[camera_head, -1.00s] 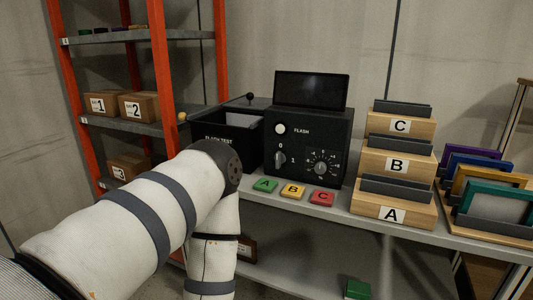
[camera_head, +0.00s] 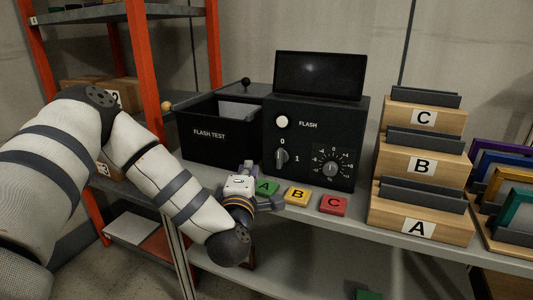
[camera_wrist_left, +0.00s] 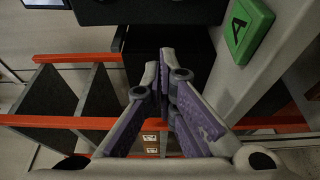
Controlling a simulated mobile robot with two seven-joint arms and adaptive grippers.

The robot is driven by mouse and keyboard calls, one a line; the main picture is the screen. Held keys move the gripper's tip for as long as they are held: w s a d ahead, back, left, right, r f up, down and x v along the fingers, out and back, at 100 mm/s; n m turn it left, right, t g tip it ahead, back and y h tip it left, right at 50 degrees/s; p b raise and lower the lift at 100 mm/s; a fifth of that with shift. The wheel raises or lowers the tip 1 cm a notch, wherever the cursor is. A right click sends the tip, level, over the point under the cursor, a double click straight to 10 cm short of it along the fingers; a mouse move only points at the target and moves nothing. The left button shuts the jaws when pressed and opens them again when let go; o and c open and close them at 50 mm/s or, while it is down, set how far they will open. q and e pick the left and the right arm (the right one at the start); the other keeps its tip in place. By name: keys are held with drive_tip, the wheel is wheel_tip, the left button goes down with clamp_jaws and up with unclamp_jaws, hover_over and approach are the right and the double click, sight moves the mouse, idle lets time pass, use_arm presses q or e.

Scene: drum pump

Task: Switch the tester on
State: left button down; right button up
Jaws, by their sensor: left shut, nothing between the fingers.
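The tester (camera_head: 350,115) is a black box on the bench with a dark screen (camera_head: 319,75) on top and the label FLASH. Its rotary switch (camera_head: 282,157), marked 0 and 1, points upward toward 0. A white round button (camera_head: 282,122) sits above the switch, and a numbered dial (camera_head: 331,166) is to its right. My left gripper (camera_head: 275,203) is in front of and below the switch, by the bench's front edge near the green A block, apart from the tester. In the left wrist view its fingers (camera_wrist_left: 166,68) are together and empty. My right gripper is not in view.
Green A (camera_head: 265,188), yellow B (camera_head: 297,196) and red C (camera_head: 333,204) blocks lie along the bench front. A black FLASH TEST bin (camera_head: 209,146) stands left of the tester. Wooden stepped holders (camera_head: 402,222) stand right. An orange-post shelf (camera_head: 146,75) is at left.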

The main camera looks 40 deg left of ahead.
sight(280, 158)
use_arm(q)
drive_tip(key=shift+w, duration=0.1)
drive_tip(key=x, duration=0.9)
drive_tip(key=shift+w+a+f+b, duration=0.15)
drive_tip(key=shift+w+a+b, duration=0.15)
drive_tip(key=shift+b, duration=0.1)
drive_tip(key=d, duration=0.1)
drive_tip(key=w+d, duration=0.1)
drive_tip(key=d, duration=0.1)
drive_tip(key=shift+d, duration=0.25)
drive_tip(key=shift+w+d, duration=0.1)
drive_tip(key=shift+d, duration=0.15)
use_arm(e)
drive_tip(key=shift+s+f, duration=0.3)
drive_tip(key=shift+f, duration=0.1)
